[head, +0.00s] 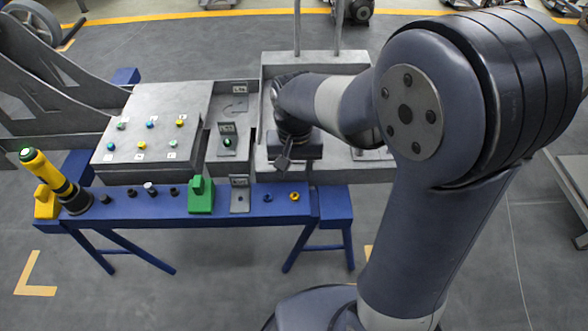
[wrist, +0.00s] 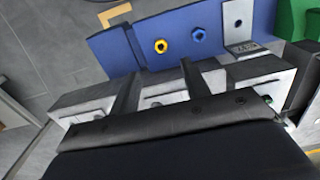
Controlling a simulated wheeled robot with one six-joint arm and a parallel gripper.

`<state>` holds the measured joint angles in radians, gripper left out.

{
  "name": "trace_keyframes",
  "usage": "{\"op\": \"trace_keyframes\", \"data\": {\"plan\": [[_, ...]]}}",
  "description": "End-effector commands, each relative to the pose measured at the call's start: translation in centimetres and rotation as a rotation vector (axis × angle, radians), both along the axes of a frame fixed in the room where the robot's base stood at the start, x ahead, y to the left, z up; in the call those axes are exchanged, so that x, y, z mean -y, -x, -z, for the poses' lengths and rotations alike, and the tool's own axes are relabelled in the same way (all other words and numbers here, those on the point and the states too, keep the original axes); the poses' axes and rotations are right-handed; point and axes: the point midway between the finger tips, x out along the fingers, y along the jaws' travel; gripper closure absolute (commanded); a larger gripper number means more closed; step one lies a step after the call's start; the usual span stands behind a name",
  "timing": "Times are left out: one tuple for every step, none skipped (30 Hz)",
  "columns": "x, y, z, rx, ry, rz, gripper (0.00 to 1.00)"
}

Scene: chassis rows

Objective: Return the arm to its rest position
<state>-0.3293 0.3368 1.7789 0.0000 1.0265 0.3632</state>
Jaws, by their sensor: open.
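My arm (head: 410,220) rises at the right of the head view, bends at a large dark joint and reaches left over the grey chassis. My gripper (head: 284,160) points down above the chassis, near the back edge of the blue bench. In the wrist view my gripper (wrist: 160,80) shows two dark fingers spread apart, with nothing between them. Below them lie grey blocks (wrist: 168,95) of the chassis. Whether the fingertips touch anything is hard to tell.
The blue bench (head: 265,213) carries a yellow and black tool (head: 52,180), a green block (head: 201,195), a blue nut (head: 269,199) and a yellow nut (head: 294,197). A sloped panel with coloured buttons (head: 150,132) stands left of my gripper. Two upright posts (head: 297,28) rise behind it.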

Motion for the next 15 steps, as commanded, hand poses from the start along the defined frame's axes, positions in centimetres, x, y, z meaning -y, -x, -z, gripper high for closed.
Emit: {"op": "trace_keyframes", "data": {"plan": [[-0.01, -0.02, -0.32, 0.001, -0.001, 0.0, 0.55], [-0.01, -0.02, -0.39, 0.001, -0.001, 0.0, 0.55], [-0.01, -0.01, -0.44, 0.001, 0.0, 0.0, 0.55], [-0.01, -0.01, -0.45, 0.001, 0.0, 0.0, 0.55], [0.0, -0.01, -0.45, 0.001, 0.0, 0.0, 0.55], [0.0, -0.01, -0.43, 0.0, 0.0, 0.0, 0.55], [0.0, 0.0, -0.42, 0.0, 0.0, 0.0, 0.55], [0.0, -0.01, -0.42, 0.0, 0.0, 0.0, 0.55], [0.0, -0.01, -0.41, 0.0, 0.0, 0.0, 0.55], [0.0, -0.01, -0.41, 0.0, 0.0, 0.0, 0.55], [0.0, -0.01, -0.38, 0.0, 0.0, 0.0, 0.55], [0.0, 0.0, -0.3, 0.0, 0.0, 0.0, 0.55], [0.0, 0.0, -0.19, 0.0, 0.0, 0.0, 0.55], [0.0, 0.0, -0.01, -0.001, 0.0, 0.0, 0.55], [0.01, 0.02, 0.31, -0.002, 0.001, 0.0, 0.55]]}}
